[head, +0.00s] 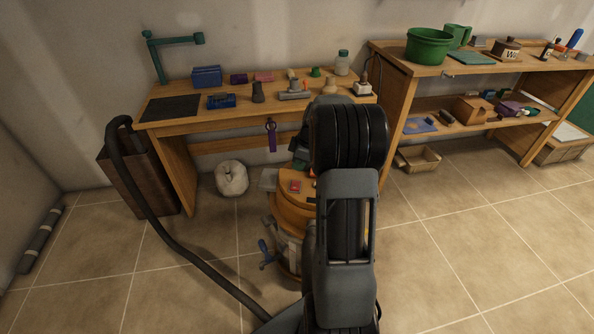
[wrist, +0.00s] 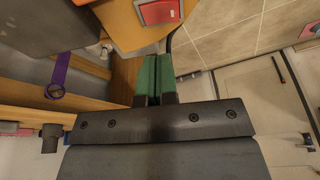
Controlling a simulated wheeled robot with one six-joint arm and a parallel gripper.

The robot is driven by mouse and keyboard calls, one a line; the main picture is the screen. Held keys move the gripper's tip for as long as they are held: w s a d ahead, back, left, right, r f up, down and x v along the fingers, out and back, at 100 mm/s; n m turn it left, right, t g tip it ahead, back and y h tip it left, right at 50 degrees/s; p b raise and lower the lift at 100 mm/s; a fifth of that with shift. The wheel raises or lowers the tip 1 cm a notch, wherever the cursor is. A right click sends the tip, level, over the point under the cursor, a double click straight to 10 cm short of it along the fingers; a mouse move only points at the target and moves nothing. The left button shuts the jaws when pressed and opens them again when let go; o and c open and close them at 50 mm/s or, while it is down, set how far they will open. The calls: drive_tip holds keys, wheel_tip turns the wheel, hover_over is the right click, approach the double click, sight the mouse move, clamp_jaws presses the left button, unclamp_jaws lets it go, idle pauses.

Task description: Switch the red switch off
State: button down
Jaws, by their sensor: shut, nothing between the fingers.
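A small red block-like thing, which looks like the red switch (head: 295,187), sits on top of a round wooden stool or drum (head: 290,203) in the head view. In the wrist view the red switch (wrist: 158,12) shows at the top edge, partly cut off, with a paler rim on the wooden top. Whether it is on or off cannot be told. My gripper (wrist: 154,62) has green fingers pressed together with nothing between them. In the wrist view the fingertips are below the red switch in the picture and apart from it. In the head view my arm hides most of the gripper.
A wooden workbench (head: 185,122) with tools and a blue box (head: 207,76) stands behind. A purple strap (head: 271,135) hangs from its front. Shelves (head: 470,105) stand at the right. A black hose (head: 165,225) runs across the floor at left.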

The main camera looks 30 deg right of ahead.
drive_tip(key=w+d+p+v, duration=0.1)
drive_tip(key=v, duration=0.6)
drive_tip(key=shift+s+r, duration=0.1)
drive_tip(key=shift+r, duration=0.05)
idle(0.4)
